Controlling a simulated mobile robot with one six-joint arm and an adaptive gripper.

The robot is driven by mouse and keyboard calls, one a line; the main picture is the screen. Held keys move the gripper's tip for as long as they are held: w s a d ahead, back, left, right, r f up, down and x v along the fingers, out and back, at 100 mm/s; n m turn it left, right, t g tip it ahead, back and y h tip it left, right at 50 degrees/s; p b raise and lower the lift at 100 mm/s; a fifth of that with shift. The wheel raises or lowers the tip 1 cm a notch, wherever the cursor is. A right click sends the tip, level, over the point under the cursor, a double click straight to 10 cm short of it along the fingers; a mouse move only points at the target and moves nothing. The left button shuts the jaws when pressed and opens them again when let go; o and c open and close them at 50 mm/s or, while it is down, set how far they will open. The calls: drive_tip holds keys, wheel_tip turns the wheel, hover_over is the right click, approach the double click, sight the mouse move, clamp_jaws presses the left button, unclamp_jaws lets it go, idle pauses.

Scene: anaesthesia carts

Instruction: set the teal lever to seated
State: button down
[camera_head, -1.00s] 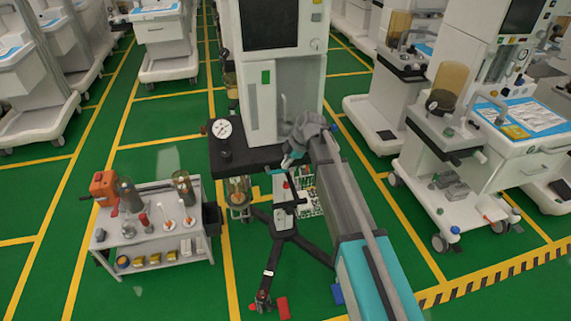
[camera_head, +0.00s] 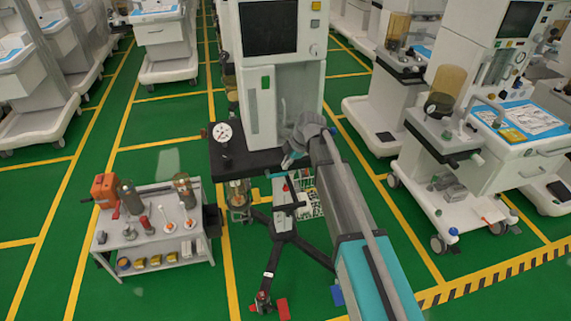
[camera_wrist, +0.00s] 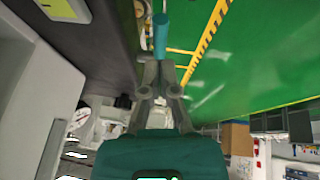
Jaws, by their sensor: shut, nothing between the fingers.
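In the head view my gripper (camera_head: 289,161) is small and dark at the front edge of the central machine's black shelf.
The central white machine (camera_head: 271,78) stands behind the black shelf, which carries a round gauge (camera_head: 222,132). A grey cart (camera_head: 150,234) with flasks and tools stands at left. A dark-legged stand (camera_head: 284,236) is below my arm. Green floor is open between the carts.

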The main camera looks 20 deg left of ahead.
drive_tip(key=w+d+f+p+v, duration=0.1)
drive_tip(key=d+p+v, duration=0.1)
drive_tip(key=p+v, duration=0.7)
drive_tip(key=v, duration=0.2)
drive_tip(key=shift+d+r, duration=0.2)
drive_tip(key=shift+r, duration=0.05)
drive_tip(key=shift+w, duration=0.1)
idle(0.5)
drive_tip(key=s+d+m+h, duration=0.1)
drive_tip(key=s+d+m, duration=0.5)
drive_tip(key=d, duration=0.5)
drive_tip(key=s+d+f+m+h, duration=0.1)
drive_tip(key=s+d+m+h, duration=0.1)
drive_tip(key=s+d+m, duration=0.5)
drive_tip(key=s+d+m+t+h, duration=0.1)
drive_tip(key=s+d+m, duration=0.5)
drive_tip(key=d+m, duration=0.6)
drive_tip(key=d, duration=0.3)
drive_tip(key=shift+s+d+f+m+h, duration=0.3)
drive_tip(key=shift+s+f+h, duration=0.05)
drive_tip(key=shift+s+h, duration=0.05)
idle(0.6)
